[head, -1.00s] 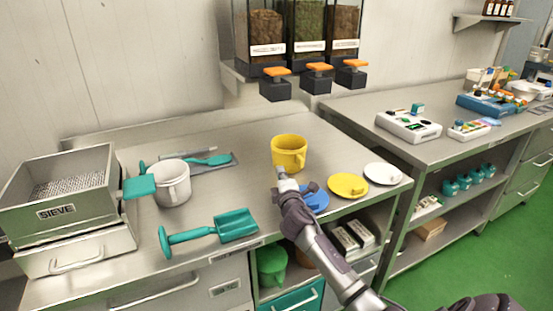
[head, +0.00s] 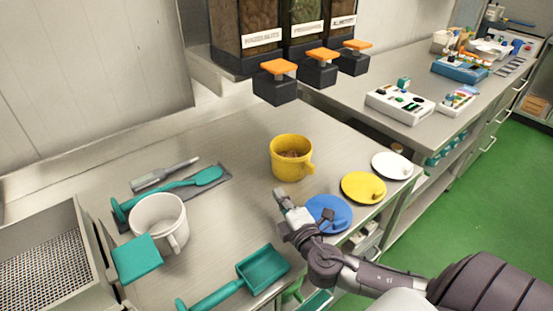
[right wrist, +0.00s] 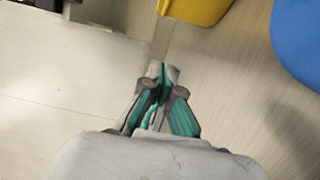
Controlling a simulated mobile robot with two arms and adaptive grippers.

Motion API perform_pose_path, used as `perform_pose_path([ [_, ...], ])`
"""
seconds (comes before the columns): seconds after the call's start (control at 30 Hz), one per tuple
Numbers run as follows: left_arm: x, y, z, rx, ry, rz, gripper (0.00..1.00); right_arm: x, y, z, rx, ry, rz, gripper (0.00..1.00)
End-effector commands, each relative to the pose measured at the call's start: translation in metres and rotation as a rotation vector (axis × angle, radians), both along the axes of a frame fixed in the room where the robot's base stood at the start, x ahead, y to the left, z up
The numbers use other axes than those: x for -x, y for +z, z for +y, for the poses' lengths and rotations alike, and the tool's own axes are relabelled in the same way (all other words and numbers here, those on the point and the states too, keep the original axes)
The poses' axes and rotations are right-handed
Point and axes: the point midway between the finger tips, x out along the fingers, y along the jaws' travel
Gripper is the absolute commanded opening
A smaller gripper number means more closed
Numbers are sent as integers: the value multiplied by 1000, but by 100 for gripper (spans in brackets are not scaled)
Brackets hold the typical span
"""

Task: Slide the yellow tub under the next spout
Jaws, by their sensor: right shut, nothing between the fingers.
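The yellow tub (head: 288,162) stands upright on the steel bench, with brown pieces inside and its handle toward the right. In the head view it appears below the left spout (head: 277,88) and middle spout (head: 318,72); I cannot tell which it lines up with. The right spout (head: 354,62) is farther along. My right gripper (head: 281,198) is shut and empty, in front of the tub and apart from it, beside the blue lid (head: 332,217). In the right wrist view the fingers (right wrist: 162,75) point toward the tub (right wrist: 195,8). My left gripper is not in view.
A yellow lid (head: 363,187) and white lid (head: 391,165) lie to the right near the bench edge. A white mug (head: 157,219), teal scoop (head: 263,268) and sieve box (head: 45,270) occupy the left. Bench between mug and tub is clear.

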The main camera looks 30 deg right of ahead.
Motion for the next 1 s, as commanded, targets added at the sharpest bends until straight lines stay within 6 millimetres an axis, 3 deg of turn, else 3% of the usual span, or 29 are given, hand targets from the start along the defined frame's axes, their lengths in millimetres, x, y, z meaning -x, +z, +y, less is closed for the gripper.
perform_pose_path([
  [0.27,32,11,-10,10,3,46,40,-45,4,-8,2,-3,-4,0],
  [0.53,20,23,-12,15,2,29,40,-100,3,-17,1,-3,-3,0],
  [0.7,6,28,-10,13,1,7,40,-98,1,-45,6,-3,1,0],
  [1.0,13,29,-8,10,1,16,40,-99,0,-57,1,-1,-1,0],
])
